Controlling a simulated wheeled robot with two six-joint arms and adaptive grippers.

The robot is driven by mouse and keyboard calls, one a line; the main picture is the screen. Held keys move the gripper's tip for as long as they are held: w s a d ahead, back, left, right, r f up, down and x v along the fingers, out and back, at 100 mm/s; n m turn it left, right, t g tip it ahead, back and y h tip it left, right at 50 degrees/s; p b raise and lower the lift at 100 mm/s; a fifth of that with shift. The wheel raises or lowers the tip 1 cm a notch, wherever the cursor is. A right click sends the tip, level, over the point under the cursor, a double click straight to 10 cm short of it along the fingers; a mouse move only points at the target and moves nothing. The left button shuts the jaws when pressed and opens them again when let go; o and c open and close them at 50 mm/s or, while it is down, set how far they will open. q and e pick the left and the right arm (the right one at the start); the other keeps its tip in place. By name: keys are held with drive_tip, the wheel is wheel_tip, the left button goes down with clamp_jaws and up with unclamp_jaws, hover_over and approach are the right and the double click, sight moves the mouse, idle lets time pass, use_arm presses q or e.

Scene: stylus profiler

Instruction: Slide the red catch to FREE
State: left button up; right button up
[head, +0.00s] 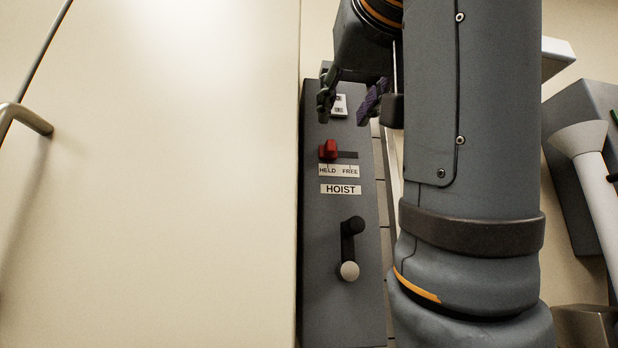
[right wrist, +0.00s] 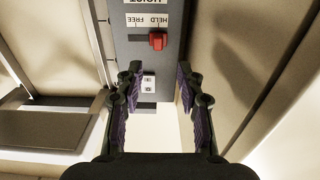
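The red catch (head: 328,149) sits at the left end of a dark slot on the grey hoist panel (head: 342,210), above the word HELD. The FREE label (head: 350,171) is under the slot's right end. In the right wrist view the red catch (right wrist: 158,41) appears upside down, beyond the fingertips. My right gripper (head: 348,108) is open and empty, just above the catch in the head view and apart from it. Its two fingers (right wrist: 158,82) are spread wide in the right wrist view. My left gripper is not in view.
A small white plate (head: 339,105) is near the panel's top. A cream door or wall with a metal handle (head: 28,120) fills the left. My right arm covers the right side.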

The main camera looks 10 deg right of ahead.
sight(332, 144)
drive_tip(key=w+p, duration=0.5)
drive_tip(key=w, duration=0.4)
drive_tip(key=shift+w+d+p, duration=0.15)
drive_tip(key=shift+w+p, duration=0.25)
drive_tip(key=shift+w, duration=0.15)
drive_tip(key=shift+c, duration=0.6)
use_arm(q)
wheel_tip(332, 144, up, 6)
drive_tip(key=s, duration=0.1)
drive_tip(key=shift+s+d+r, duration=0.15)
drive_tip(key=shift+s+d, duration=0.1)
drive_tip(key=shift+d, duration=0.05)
use_arm(e)
clamp_jaws()
